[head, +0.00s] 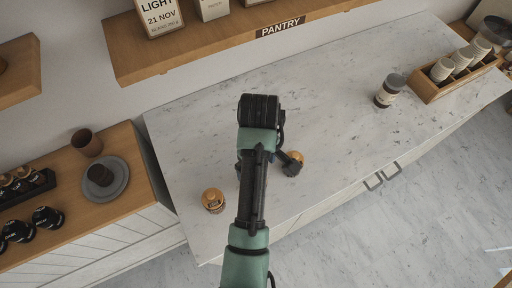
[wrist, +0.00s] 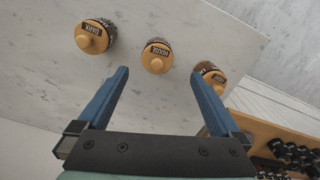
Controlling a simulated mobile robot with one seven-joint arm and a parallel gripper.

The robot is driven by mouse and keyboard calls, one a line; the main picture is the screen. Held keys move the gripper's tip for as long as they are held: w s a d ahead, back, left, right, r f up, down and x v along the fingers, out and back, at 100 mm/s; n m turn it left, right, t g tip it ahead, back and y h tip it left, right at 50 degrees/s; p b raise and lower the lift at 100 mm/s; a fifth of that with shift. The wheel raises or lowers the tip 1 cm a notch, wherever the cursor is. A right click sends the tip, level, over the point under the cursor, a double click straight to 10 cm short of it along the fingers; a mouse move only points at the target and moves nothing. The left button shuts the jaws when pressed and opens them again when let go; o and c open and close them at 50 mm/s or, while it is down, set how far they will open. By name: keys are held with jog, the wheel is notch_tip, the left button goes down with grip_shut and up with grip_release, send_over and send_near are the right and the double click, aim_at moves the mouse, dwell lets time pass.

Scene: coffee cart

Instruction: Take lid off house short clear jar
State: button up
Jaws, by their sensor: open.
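The house jar (wrist: 158,48) is the middle of three short clear jars in the wrist view, with dark contents, a "HOUSE" label and a round tan lid (wrist: 156,65) with a knob. The lid is on the jar. My gripper (wrist: 160,73) is open and empty, its two blue fingers apart, one to each side of the house jar's lid in the picture. I cannot tell the height gap. In the head view my arm hides the middle jar.
A jar labelled "DARK" (wrist: 95,36) stands left of it, and another lidded jar (wrist: 209,76), label unclear, stands close right. The marble counter (head: 340,110) is mostly clear. A capped container (head: 389,91) and a wooden caddy (head: 428,89) stand right. A shelf (head: 200,58) overhangs behind.

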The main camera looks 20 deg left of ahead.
jog(key=shift+w+a+f+p, duration=0.15)
jog(key=shift+f+p, duration=0.4)
jog(key=shift+f, duration=1.4)
jog(key=shift+w+d+f+p, duration=0.1)
jog(key=shift+f+p, duration=0.45)
jog(key=shift+f, duration=1.4)
jog(key=c, duration=1.3)
